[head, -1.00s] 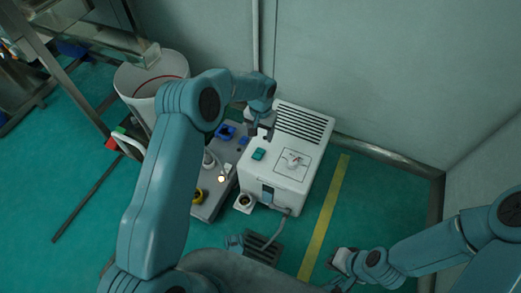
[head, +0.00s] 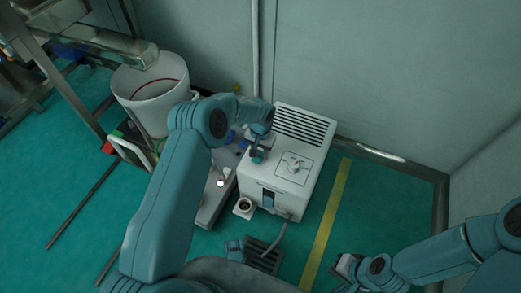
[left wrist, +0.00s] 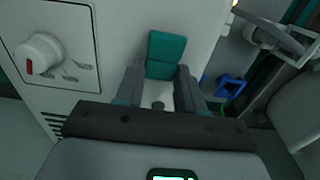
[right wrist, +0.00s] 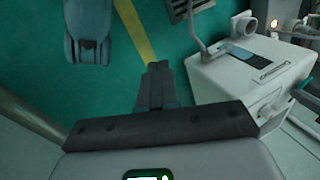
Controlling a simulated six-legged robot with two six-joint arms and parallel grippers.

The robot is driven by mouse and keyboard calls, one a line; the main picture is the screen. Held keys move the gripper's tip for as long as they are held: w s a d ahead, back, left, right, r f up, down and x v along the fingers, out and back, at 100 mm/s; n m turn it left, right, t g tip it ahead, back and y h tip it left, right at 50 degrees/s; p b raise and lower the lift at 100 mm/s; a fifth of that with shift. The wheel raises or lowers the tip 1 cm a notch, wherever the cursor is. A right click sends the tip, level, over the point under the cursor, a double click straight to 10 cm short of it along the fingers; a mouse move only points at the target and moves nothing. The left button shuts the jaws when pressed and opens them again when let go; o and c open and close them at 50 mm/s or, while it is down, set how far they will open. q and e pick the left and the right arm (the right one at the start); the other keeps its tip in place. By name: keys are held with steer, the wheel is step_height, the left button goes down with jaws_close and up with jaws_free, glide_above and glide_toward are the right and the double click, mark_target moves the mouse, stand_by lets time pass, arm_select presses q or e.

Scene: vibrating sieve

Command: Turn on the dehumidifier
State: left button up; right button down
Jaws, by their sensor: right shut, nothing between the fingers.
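The white dehumidifier (head: 314,144) stands on the floor by the wall, with a vent grille on top. Its teal rocker switch (left wrist: 166,55) shows in the left wrist view; in the head view my left gripper largely covers it. A white dial (left wrist: 38,53) with a red mark sits on the same face. My left gripper (left wrist: 158,88) is open, its fingers apart just short of the switch; I cannot tell whether they touch it. My right gripper (right wrist: 158,80) is shut and empty, away from the dehumidifier (right wrist: 240,78), low at the right in the head view (head: 342,264).
A white bin (head: 150,95) and a metal frame (head: 85,110) stand at the left. A grey platform (head: 212,200) with small parts lies beside the dehumidifier. A yellow floor stripe (head: 327,225) runs on its right, where the green floor is clear. A cable runs from its front.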

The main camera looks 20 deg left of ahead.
arm_select(q)
steer(key=shift+s+a+r+t, duration=0.15)
steer(key=shift+t, duration=0.35)
steer(key=shift+c, duration=0.3)
steer(key=shift+f+t, duration=0.2)
steer(key=shift+t, duration=0.1)
steer(key=b, duration=0.2)
steer(key=t+b, duration=0.1)
steer(key=b, duration=0.1)
steer(key=shift+s+f, duration=0.1)
steer(key=shift+f, duration=0.2)
steer(key=t+b, duration=0.1)
steer(key=b, duration=0.3)
steer(key=shift+s+r+t, duration=0.2)
steer(key=shift+r+t, duration=0.2)
steer(key=shift+s+r+t+b, duration=0.1)
steer(key=shift+r+t+b, duration=0.15)
steer(key=shift+b, duration=0.25)
arm_select(e)
steer(key=w+d+f+t, duration=0.1)
steer(key=w+f+t, duration=0.1)
steer(key=w+f, duration=0.3)
step_height(320, 180, down, 4)
steer(key=shift+d+r+h, duration=0.2)
steer(key=shift+h, duration=0.1)
steer(key=shift+w, duration=0.1)
arm_select(q)
steer(key=o, duration=1)
steer(key=shift+o, duration=0.2)
